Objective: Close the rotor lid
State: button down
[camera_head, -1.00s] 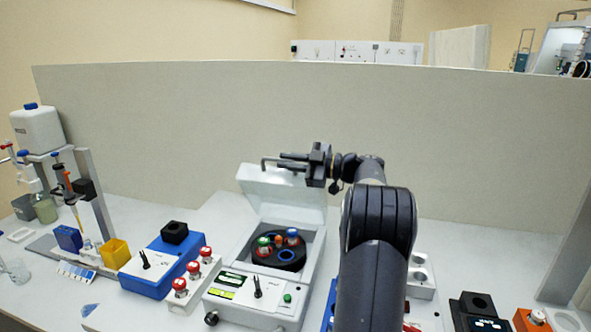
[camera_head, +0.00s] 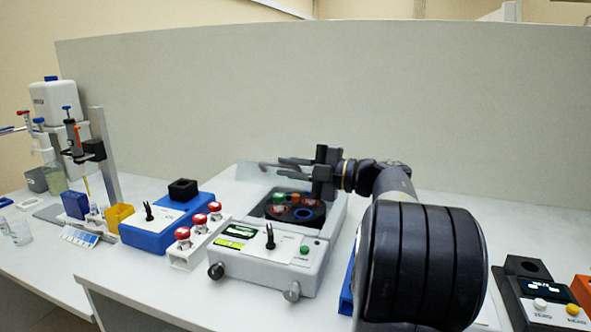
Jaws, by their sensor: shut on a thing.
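The centrifuge (camera_head: 262,267) is a white box in the middle of the bench, with its rotor lid (camera_head: 272,179) swung part-way down from upright and still raised above the chamber. My gripper (camera_head: 286,163) is at the lid's top edge, shut on the lid handle (camera_head: 265,164). The handle's far side is partly hidden by the fingers.
A blue device (camera_head: 160,235) with a black block and a white rack (camera_head: 186,256) of red-capped vials stand left of the centrifuge. A black instrument (camera_head: 538,290) is at right. A tall pale panel (camera_head: 330,100) closes off the back. My arm hides the bench right of the centrifuge.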

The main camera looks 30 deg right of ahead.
jog(key=f+n+b, duration=0.1)
jog(key=f+b, duration=0.1)
jog(key=s+a+f+b, duration=0.1)
jog(key=f+b, duration=0.1)
jog(key=s+a+f+n+b, duration=0.1)
jog(key=f+b, duration=0.1)
jog(key=f, duration=0.1)
jog(key=shift+n, duration=0.3)
jog(key=shift+b, duration=0.3)
jog(key=shift+r, duration=0.1)
jog(key=c, duration=1.6)
grip_release()
jog(key=shift+w+d, duration=0.15)
jog(key=shift+o, duration=0.6)
jog(key=p+v, duration=0.1)
jog(key=v, duration=0.9)
jog(key=shift+s+d, duration=0.2)
jog(key=shift+s, duration=0.15)
